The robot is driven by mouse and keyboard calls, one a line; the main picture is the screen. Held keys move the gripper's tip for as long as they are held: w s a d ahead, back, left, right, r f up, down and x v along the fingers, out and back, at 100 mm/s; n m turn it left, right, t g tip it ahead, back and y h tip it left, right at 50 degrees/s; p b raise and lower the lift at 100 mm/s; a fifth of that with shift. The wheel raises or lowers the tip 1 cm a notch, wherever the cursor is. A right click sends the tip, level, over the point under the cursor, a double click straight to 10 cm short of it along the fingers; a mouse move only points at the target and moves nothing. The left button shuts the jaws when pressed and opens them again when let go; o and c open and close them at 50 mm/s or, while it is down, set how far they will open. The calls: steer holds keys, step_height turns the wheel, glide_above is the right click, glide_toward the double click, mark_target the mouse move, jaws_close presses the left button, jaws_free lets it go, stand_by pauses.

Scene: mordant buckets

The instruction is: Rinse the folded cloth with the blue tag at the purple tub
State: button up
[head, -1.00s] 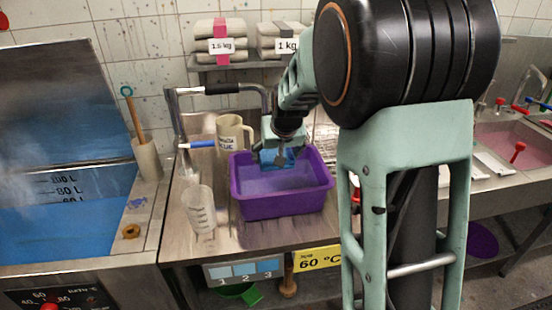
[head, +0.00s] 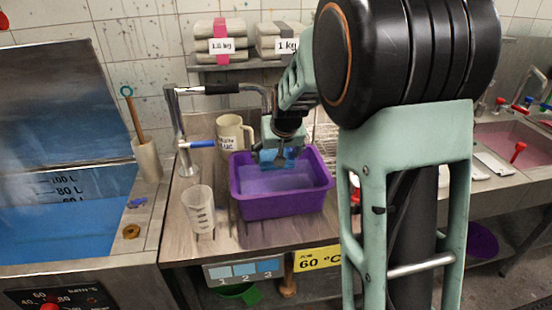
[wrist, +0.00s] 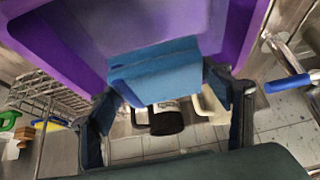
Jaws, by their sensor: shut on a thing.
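The purple tub (head: 282,204) stands on the counter in the middle of the head view, with bluish-violet liquid inside. My gripper (head: 279,158) is over the back part of the tub and is shut on a blue folded cloth (head: 268,155). In the wrist view, the blue cloth (wrist: 158,75) sits between the fingers of my gripper (wrist: 170,88), with the purple tub (wrist: 75,45) behind it. I cannot make out a tag on the cloth. Whether its lower edge touches the liquid is hard to tell.
A clear measuring beaker (head: 199,211) stands left of the tub. A beige jug (head: 229,133) and a tap with a blue lever (head: 202,144) stand behind it. A vat of blue liquid (head: 60,225) is at the left. Stacked cloths (head: 220,45) lie on the shelf above.

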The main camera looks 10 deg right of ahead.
steer(key=shift+r, duration=0.1)
stand_by(0.3)
steer(key=shift+r+p, duration=1.65)
steer(key=shift+r, duration=0.85)
steer(key=shift+f, duration=0.1)
